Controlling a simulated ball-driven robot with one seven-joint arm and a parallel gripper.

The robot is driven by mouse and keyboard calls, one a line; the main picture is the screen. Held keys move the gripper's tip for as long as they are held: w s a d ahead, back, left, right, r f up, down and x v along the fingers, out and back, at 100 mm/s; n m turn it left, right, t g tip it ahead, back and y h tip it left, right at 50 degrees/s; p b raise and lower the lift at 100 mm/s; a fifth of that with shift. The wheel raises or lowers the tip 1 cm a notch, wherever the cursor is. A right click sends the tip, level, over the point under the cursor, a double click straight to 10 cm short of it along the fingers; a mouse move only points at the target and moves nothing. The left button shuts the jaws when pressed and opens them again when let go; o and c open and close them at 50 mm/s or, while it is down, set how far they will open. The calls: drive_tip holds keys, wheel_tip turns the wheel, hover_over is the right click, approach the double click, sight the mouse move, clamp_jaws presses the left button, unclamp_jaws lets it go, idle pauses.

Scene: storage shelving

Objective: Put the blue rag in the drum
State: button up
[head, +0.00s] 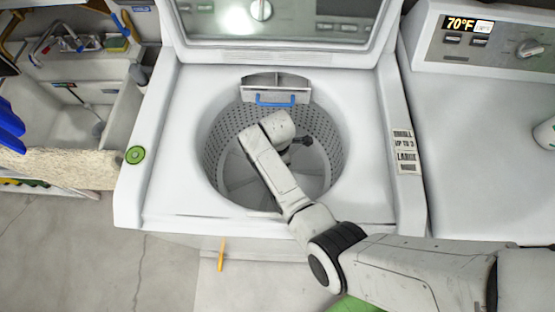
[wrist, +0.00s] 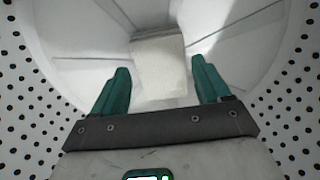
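My arm reaches down into the perforated drum (head: 222,150) of the open washer; its perforated wall also shows in the wrist view (wrist: 285,115). My gripper (wrist: 160,66) is inside the drum with its two green fingers apart, pointing at the drum floor. A pale cream, roughly square thing (wrist: 160,68) shows between and beyond the fingertips; I cannot tell whether it is cloth or touches the fingers. No blue rag shows in the drum. A blue item (head: 10,125) at the far left edge by the sink is partly cut off; I cannot tell if it is a rag.
The washer lid (head: 280,52) stands open at the back. A blue handle (head: 275,102) is at the drum's rear rim. A sink (head: 70,125) with a beige cloth (head: 60,167) over its front is left. A second machine (head: 480,150) is right. A yellow stick (head: 221,255) is in front.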

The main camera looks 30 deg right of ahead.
drive_tip(key=shift+o, duration=1.2)
wheel_tip(320, 180, up, 13)
drive_tip(key=shift+r+p, duration=0.15)
drive_tip(key=shift+p, duration=0.3)
